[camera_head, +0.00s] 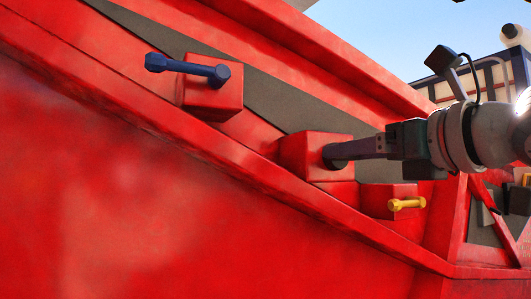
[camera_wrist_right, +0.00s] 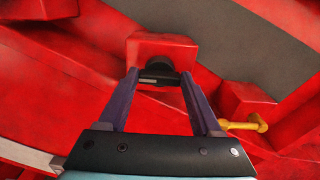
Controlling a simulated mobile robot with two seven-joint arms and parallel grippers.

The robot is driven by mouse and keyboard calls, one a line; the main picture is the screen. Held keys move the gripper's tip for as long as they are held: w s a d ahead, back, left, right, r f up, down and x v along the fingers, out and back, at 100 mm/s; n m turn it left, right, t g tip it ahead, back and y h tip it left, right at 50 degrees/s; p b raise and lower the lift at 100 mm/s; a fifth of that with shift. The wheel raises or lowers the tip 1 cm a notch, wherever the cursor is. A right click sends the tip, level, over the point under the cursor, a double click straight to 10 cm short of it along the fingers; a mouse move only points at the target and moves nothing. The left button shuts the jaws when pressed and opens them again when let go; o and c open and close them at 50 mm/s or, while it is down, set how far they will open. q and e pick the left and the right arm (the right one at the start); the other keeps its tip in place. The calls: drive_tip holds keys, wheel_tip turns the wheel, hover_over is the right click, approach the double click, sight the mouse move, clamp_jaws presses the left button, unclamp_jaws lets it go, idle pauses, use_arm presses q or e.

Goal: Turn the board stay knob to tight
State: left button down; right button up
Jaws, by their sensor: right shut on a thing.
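A dark knob (camera_wrist_right: 160,78) sits on the front of a red block (camera_wrist_right: 160,46) in the right wrist view. The block also shows near the middle of the head view (camera_head: 302,155). My right gripper (camera_head: 332,154) reaches in from the right and is shut on the dark knob. In the right wrist view, the two purple fingers of my right gripper (camera_wrist_right: 159,76) lie on either side of it. In the head view the gripper mostly hides this knob. My left gripper is not in view. No label shows which knob is the board stay knob.
A blue handle (camera_head: 187,68) sticks out from a red block at the upper left. A yellow handle (camera_head: 407,204) is on a lower red block, close below my right gripper. A sloping red wall (camera_head: 150,210) runs along the front.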

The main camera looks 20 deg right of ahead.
drive_tip(key=c, duration=0.6)
